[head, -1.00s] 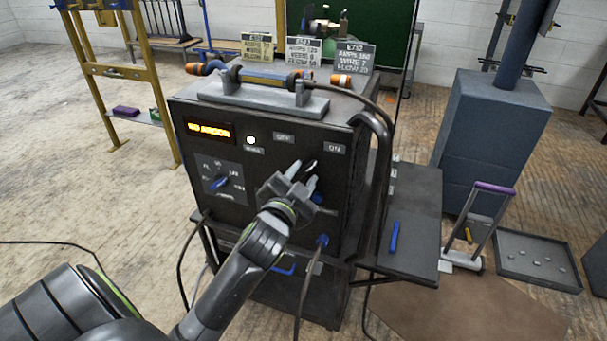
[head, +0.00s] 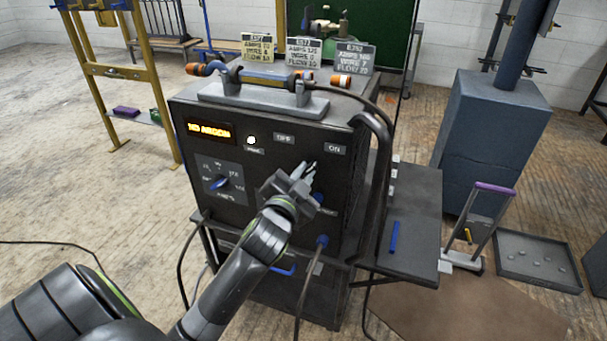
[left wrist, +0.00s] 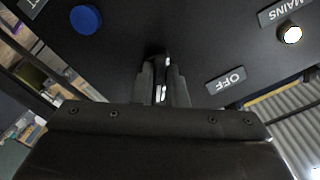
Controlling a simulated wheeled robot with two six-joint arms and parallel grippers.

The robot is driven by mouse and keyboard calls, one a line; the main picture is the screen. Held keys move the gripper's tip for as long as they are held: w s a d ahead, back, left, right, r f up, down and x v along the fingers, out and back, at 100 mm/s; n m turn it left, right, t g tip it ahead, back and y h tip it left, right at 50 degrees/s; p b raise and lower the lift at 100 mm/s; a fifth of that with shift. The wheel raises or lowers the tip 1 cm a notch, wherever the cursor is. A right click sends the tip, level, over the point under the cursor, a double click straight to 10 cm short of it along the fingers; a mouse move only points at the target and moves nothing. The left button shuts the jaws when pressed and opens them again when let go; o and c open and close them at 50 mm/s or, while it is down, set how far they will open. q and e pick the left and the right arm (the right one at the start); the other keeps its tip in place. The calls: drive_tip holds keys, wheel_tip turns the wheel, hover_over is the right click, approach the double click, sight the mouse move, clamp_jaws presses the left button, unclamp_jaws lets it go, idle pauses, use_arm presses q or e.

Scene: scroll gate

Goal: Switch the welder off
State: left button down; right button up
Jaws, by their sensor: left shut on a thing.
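The welder (head: 175,125) is a dark box on a cart, with an orange lit display reading NO ARGON (head: 209,131). Its front has an OFF label (head: 284,138), an ON label (head: 335,149) and a white lit lamp (head: 251,140). The lamp, marked MAINS, also shows lit in the left wrist view (left wrist: 291,34). My left gripper (head: 304,172) is at the front panel below the OFF and ON labels. In the left wrist view its fingers are shut on a small pale metal switch lever (left wrist: 162,92), mostly hidden between them. My right gripper is not in view.
A blue knob (head: 218,183) sits left on the panel, and a blue knob (head: 318,198) lies just below my gripper. A cable (head: 311,275) hangs from the front. A side shelf (head: 415,220) holds a blue bar (head: 394,236).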

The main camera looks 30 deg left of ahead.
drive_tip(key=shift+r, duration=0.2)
use_arm(q)
drive_tip(key=shift+r+n+p, duration=0.1)
drive_tip(key=shift+n+p, duration=0.4)
drive_tip(key=shift+n, duration=0.3)
drive_tip(key=shift+n+p, duration=0.4)
drive_tip(key=shift+n, duration=0.3)
drive_tip(key=shift+n+p, duration=0.35)
drive_tip(key=shift+n, duration=1.45)
drive_tip(key=n, duration=0.2)
drive_tip(key=shift+n+p, duration=0.3)
drive_tip(key=shift+n, duration=0.1)
drive_tip(key=n, duration=0.4)
drive_tip(key=shift+d+n, duration=0.1)
drive_tip(key=shift+n, duration=1.1)
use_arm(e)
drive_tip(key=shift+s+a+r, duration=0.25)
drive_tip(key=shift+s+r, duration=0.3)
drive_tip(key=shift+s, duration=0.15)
